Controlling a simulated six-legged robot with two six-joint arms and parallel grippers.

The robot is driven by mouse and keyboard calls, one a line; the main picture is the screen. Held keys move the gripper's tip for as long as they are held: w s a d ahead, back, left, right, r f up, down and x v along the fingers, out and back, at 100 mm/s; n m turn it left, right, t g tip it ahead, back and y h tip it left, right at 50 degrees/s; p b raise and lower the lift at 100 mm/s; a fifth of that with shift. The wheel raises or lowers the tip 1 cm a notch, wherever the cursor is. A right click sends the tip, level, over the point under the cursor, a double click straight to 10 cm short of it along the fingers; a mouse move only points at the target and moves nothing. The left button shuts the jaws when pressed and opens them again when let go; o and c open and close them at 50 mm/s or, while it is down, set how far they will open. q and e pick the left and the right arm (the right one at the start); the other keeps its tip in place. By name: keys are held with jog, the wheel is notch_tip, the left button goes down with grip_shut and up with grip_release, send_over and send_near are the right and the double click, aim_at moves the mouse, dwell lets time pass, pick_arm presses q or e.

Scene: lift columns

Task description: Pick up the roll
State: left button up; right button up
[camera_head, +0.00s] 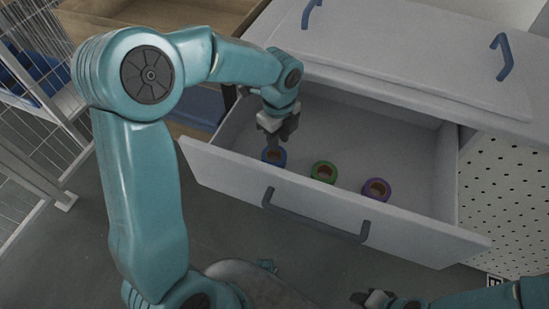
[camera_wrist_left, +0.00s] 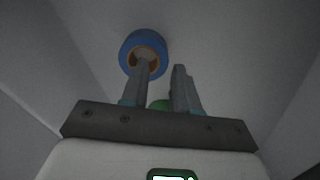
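Three rolls lie in the open drawer: a blue roll (camera_head: 274,156), a green roll (camera_head: 323,171) and a purple roll (camera_head: 376,189). My left gripper (camera_head: 277,143) points down into the drawer at the blue roll and hides part of it. In the left wrist view, the fingers (camera_wrist_left: 162,85) stand apart with nothing held. One finger overlaps the hole of the blue roll (camera_wrist_left: 146,42); I cannot tell whether it is inside or above. The green roll (camera_wrist_left: 160,104) is mostly hidden behind the fingers. My right gripper (camera_head: 368,298) is at the bottom edge; its finger gap is unclear.
The grey drawer (camera_head: 300,207) has a blue handle (camera_head: 315,220) on its front. The cabinet top (camera_head: 410,60) lies above and behind it. A wire cage (camera_head: 40,130) stands at left, and a perforated white panel (camera_head: 505,195) at right. The drawer's right part is free.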

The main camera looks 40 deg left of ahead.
aim_at(280, 150)
pick_arm(q)
jog(key=f, duration=0.1)
jog(key=f+b, duration=0.1)
jog(key=f, duration=0.3)
jog(key=shift+w+d+f+b, duration=0.1)
jog(key=shift+d+b, duration=0.15)
jog(key=shift+b, duration=0.05)
jog(key=shift+c, duration=0.3)
grip_shut()
